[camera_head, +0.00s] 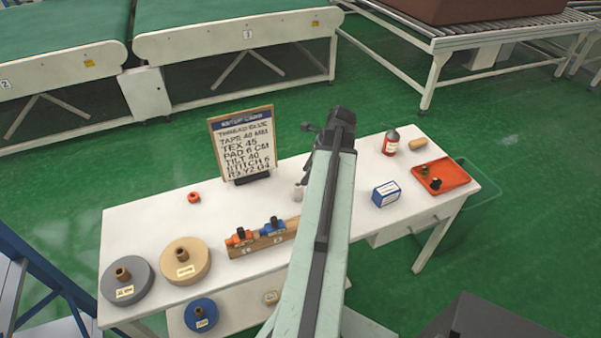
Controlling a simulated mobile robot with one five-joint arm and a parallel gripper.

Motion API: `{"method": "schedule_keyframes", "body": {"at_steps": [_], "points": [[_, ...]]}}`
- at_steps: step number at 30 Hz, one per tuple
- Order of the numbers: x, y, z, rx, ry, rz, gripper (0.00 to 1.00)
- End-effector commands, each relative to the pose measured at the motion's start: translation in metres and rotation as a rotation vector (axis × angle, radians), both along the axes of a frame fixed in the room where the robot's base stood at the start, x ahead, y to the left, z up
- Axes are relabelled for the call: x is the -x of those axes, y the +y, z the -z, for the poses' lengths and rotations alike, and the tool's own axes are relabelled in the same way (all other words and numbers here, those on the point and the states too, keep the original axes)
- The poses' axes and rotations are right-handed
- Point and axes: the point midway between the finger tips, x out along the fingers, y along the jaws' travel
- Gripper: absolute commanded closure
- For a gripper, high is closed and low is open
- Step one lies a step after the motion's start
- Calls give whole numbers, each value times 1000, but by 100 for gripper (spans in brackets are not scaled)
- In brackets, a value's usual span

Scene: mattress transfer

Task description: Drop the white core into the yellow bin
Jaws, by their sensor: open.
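A small pale, whitish cylinder (298,192), which looks like the white core, is on the white table just left of my arm. My gripper (304,180) is at the far end of my pale green arm, pointing down close above or around this cylinder. The jaws are open. They are small and partly hidden by my arm, so I cannot tell if they touch the cylinder. I see no yellow bin in this view.
The white table (140,225) carries a sign board (243,142), tape rolls (186,261), a wooden rack (262,241), a blue box (386,194), a red bottle (391,142) and an orange tray (445,181). A greenish see-through bin (484,207) stands beyond the right end.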

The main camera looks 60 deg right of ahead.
Motion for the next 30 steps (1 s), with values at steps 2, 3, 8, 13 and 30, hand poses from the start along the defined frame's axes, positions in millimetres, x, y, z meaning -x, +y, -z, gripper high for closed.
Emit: {"method": "schedule_keyframes", "body": {"at_steps": [2, 3, 8, 13, 30], "points": [[2, -1, -6, 0, 0, 0, 52], [2, -1, -5, 0, 0, 0, 52], [2, -1, -3, 0, 0, 0, 52], [-14, 11, -2, 19, 4, -78, 52], [-234, 382, 14, 441, -52, -2083, 52]]}}
